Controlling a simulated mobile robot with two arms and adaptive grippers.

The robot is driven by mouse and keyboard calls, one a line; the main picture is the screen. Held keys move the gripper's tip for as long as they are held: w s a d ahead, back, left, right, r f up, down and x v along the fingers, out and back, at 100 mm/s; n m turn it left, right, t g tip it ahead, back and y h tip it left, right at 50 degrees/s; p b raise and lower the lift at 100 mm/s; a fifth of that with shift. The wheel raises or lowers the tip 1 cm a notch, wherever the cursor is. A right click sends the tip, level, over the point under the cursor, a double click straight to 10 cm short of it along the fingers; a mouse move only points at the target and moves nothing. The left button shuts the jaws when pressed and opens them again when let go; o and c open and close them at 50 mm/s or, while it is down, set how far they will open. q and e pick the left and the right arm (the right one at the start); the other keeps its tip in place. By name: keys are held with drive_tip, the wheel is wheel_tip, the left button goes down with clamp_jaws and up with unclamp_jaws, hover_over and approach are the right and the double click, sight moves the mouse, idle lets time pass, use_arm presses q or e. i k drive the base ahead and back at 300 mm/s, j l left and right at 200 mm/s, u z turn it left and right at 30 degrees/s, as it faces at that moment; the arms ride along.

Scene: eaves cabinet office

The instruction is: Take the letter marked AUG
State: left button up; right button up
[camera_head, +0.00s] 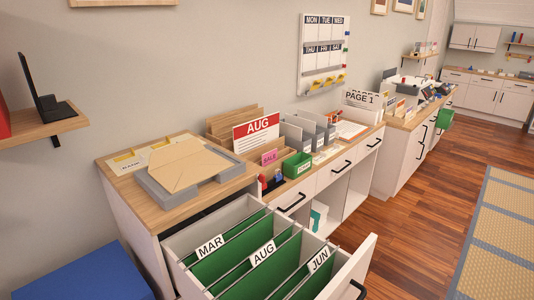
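The letter marked AUG (257,136) is a white sheet with a red band and white lettering. It stands upright on the wooden cabinet top, in front of a brown slotted wooden sorter (232,122). I cannot tell whether it rests in a slot. Neither of my grippers is in view.
A grey tray (158,198) with a tan envelope (188,168) lies left of the letter. The open drawer juts into the floor space. Wooden floor (415,235) is clear at right.

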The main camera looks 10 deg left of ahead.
sight(258, 139)
drive_tip(key=z, duration=0.15)
drive_tip(key=i+l+z, duration=0.15)
drive_tip(key=l, duration=0.2)
drive_tip(key=i+l+z, duration=0.1)
drive_tip(key=l, duration=0.3)
drive_tip(key=i+l+z, duration=0.15)
drive_tip(key=l, duration=0.2)
drive_tip(key=i+l+z, duration=0.15)
drive_tip(key=i+l+u, duration=0.1)
drive_tip(key=i+l, duration=0.15)
drive_tip(key=i, duration=0.3)
drive_tip(key=i+l+u, duration=0.15)
drive_tip(key=i, duration=0.35)
drive_tip(key=i+l+u, duration=0.1)
drive_tip(key=i+l, duration=0.35)
drive_tip(key=i, duration=0.1)
